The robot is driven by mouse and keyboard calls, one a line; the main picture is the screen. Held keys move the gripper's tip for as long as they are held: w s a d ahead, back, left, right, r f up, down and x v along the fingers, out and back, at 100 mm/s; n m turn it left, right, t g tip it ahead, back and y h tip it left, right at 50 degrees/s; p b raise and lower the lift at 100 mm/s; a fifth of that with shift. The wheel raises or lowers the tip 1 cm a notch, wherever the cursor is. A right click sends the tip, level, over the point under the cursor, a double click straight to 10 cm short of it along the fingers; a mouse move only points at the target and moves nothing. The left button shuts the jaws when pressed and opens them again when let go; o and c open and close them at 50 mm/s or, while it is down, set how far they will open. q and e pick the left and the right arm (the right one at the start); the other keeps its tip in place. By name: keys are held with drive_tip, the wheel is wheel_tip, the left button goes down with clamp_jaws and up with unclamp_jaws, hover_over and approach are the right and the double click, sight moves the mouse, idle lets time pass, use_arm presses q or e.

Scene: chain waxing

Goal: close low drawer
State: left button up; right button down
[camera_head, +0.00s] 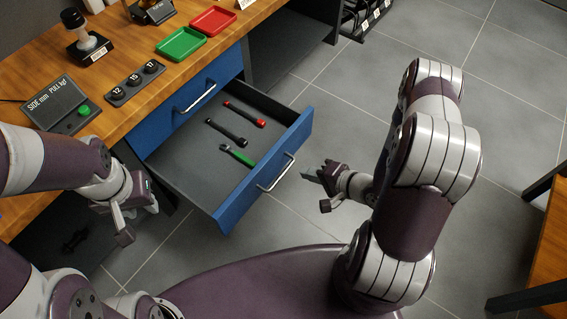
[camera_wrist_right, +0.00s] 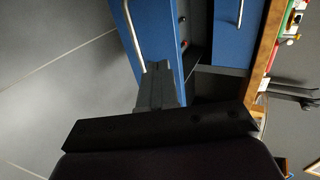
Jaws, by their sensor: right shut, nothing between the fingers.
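The low drawer (camera_head: 268,176) is pulled out, with a blue front, a silver bar handle (camera_head: 277,172) and a dark grey inside. It holds a red-ended tool (camera_head: 244,115), a black tool (camera_head: 227,132) and a green-ended wrench (camera_head: 238,155). My right gripper (camera_head: 311,176) is shut and empty, just outside the drawer front, to the right of the handle. In the right wrist view its fingers (camera_wrist_right: 158,85) are close to the blue front; I cannot tell if they touch it.
A closed blue upper drawer (camera_head: 190,102) sits above, under the wooden worktop (camera_head: 130,55). Grey tiled floor (camera_head: 345,110) is open beyond the drawer. Another table stands at the right edge.

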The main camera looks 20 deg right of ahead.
sight(271, 158)
drive_tip(key=b+x, duration=0.1)
drive_tip(key=x, duration=0.2)
drive_tip(key=b+x, duration=0.2)
drive_tip(key=x, duration=0.1)
drive_tip(key=r+b+x, duration=0.1)
drive_tip(key=x, duration=0.2)
drive_tip(key=shift+w+a+f, duration=0.15)
drive_tip(key=shift+w+a, duration=0.2)
drive_tip(key=shift+w, duration=0.15)
drive_tip(key=shift+w+a+b, duration=0.25)
drive_tip(key=shift+w+b, duration=0.1)
drive_tip(key=shift+r, duration=0.2)
drive_tip(key=shift+w, duration=0.1)
drive_tip(key=shift+w+a, duration=0.15)
drive_tip(key=shift+a, duration=0.1)
drive_tip(key=w+a, duration=1.5)
drive_tip(key=w, duration=0.4)
